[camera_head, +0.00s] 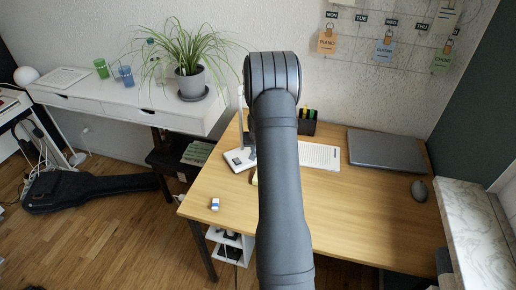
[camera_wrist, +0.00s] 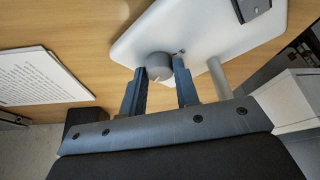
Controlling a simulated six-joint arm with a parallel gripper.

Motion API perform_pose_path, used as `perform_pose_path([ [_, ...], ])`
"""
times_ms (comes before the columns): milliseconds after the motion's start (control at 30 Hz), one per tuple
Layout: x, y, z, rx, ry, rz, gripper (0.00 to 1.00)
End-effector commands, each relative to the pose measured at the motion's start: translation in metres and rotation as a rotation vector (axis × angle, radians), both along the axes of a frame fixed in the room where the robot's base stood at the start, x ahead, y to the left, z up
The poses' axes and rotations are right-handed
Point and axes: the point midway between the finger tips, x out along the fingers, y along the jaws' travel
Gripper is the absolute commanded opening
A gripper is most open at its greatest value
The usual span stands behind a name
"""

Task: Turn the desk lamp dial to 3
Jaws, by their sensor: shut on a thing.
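The desk lamp's white base (camera_wrist: 205,35) lies on the wooden desk in the wrist view. Its grey round dial (camera_wrist: 159,66) sits near the base's edge. My gripper (camera_wrist: 159,72) has one blue-grey finger on each side of the dial and is shut on it. A small dark mark shows beside the dial; I cannot read the setting. In the head view the lamp base (camera_head: 236,160) and part of its white upright (camera_head: 241,112) show left of my arm. The dial and my gripper are hidden there behind my arm.
On the desk (camera_head: 355,210) are a closed laptop (camera_head: 386,150), a mouse (camera_head: 419,190), a white sheet or keyboard (camera_head: 320,156), a black pen holder (camera_head: 308,126) and a small blue-white item (camera_head: 215,204). A potted plant (camera_head: 191,82) stands on the white side table. The desk's front right is clear.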

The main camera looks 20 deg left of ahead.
Motion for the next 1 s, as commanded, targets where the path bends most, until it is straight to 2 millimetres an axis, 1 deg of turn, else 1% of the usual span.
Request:
perform_pose_path([
  [100, 0.000, 0.000, -0.001, 0.000, 0.002, -0.001, 0.06],
  [133, -0.001, 0.000, -0.001, 0.000, 0.002, -0.001, 0.32],
  [200, 0.000, 0.000, -0.001, -0.001, 0.002, 0.000, 0.46],
  [233, 0.000, 0.000, -0.001, -0.001, 0.002, 0.000, 0.50],
  [533, 0.000, 0.000, 0.001, 0.000, 0.000, 0.000, 0.50],
  [667, -0.003, -0.001, 0.009, 0.000, -0.001, 0.000, 0.50],
  [767, -0.008, -0.002, 0.022, 0.001, -0.003, 0.000, 0.50],
  [1000, -0.025, -0.008, 0.065, 0.001, -0.003, 0.000, 0.50],
])
